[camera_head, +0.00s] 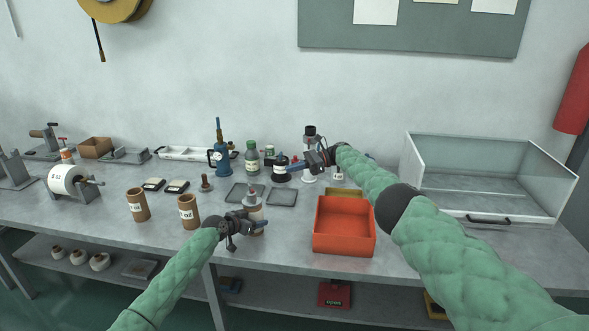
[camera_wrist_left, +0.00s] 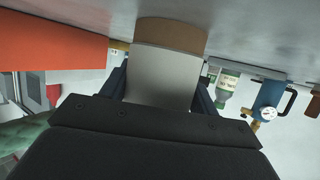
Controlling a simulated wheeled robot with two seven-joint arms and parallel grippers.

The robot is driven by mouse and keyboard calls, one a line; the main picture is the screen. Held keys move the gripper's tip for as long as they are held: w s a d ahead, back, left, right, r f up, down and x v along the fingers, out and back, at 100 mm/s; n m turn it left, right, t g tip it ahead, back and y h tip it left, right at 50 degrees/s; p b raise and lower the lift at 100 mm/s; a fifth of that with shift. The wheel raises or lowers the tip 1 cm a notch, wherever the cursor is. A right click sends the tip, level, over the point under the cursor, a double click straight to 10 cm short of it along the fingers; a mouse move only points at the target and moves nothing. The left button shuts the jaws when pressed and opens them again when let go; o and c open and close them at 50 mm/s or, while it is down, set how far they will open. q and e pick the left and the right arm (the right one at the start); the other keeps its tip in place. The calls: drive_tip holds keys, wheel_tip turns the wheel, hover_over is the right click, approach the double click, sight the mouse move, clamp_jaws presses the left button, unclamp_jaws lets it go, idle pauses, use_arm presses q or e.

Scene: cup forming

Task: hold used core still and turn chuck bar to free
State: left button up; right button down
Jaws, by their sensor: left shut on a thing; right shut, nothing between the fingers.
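The core (camera_head: 255,212), pale grey with a brown end, stands upright at the front of the bench. My left gripper (camera_head: 249,222) is shut around it. In the left wrist view, the core (camera_wrist_left: 165,75) sits between the dark fingers, its brown end against the bench. A small grey piece (camera_head: 251,190) sticks up from the core's top; I cannot tell whether it is the chuck bar. My right gripper (camera_head: 294,164) is shut and empty, apart from the core, farther back near a black-and-white round item (camera_head: 281,167).
An orange bin (camera_head: 344,242) stands just right of the core. Two brown tubes (camera_head: 188,212) (camera_head: 138,204) stand to its left. Two dark trays (camera_head: 282,197) (camera_head: 238,192), a blue tool (camera_head: 221,155) and a green-capped bottle (camera_head: 252,158) are behind. A clear-sided case (camera_head: 490,219) is at right.

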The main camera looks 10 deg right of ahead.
drive_tip(key=c, duration=1.6)
unclamp_jaws()
drive_tip(key=shift+d+r, duration=0.1)
drive_tip(key=shift+o, duration=0.7)
drive_tip(key=shift+s+a+r, duration=0.1)
drive_tip(key=shift+a, duration=0.2)
drive_tip(key=m+g+h, duration=0.2)
drive_tip(key=m+h, duration=0.9)
approach(251, 189)
drive_tip(key=a+r+m+t+h, duration=0.3)
drive_tip(key=a+r+m+h, duration=0.15)
drive_tip(key=m, duration=0.25)
drive_tip(key=f, duration=0.7)
drive_tip(key=s+f, duration=0.1)
drive_tip(key=f, duration=0.3)
drive_tip(key=shift+d+f, duration=0.2)
drive_tip(key=shift+f, duration=0.2)
clamp_jaws()
